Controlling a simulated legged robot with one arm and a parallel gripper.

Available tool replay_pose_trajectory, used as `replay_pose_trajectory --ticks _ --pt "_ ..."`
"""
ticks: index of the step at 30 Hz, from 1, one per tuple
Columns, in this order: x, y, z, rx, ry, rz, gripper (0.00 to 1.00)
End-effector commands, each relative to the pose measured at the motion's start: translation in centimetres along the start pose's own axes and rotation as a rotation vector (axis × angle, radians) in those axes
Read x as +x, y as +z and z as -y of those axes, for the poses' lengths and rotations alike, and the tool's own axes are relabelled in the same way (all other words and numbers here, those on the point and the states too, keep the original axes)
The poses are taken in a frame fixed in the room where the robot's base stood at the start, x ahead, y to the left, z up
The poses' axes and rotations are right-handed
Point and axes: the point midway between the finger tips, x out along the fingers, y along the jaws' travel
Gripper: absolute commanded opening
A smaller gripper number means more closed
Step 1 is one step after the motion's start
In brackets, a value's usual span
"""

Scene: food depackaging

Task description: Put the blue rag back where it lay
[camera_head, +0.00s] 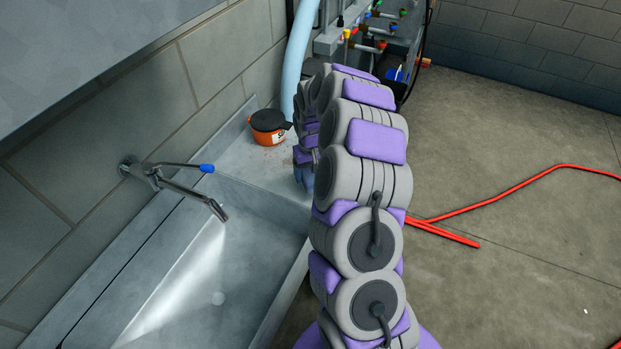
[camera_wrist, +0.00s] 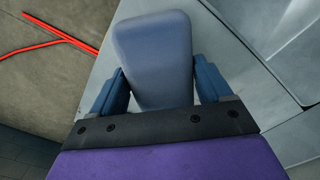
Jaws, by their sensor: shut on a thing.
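The blue rag (camera_wrist: 153,42) shows in the wrist view as a smooth blue-grey slab with rounded corners. My gripper (camera_wrist: 161,84) is shut on it, with one dark blue finger at each side. The rag sticks out past the fingers, over the grey metal counter. In the head view my arm hides most of the gripper, and the rag cannot be made out clearly there. How high the rag is above the counter I cannot tell.
The metal sink (camera_head: 205,290) with a blue-tipped tap (camera_head: 170,183) lies left of my arm. An orange pot (camera_head: 268,126) with a dark lid stands on the counter (camera_head: 262,168). A red hose (camera_head: 520,187) lies on the floor at right. Valves (camera_head: 368,40) stand at the back.

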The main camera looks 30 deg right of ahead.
Motion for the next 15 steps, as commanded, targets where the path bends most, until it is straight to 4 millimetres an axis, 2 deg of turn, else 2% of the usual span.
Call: replay_pose_trajectory --ticks 5,10,15 --pt "0.3 -0.5 0.0 -0.001 0.000 0.003 0.54" --pt "3.1 -0.4 0.0 -0.002 0.001 0.008 0.54" --pt "3.7 -0.4 0.0 -0.001 0.001 0.005 0.54"
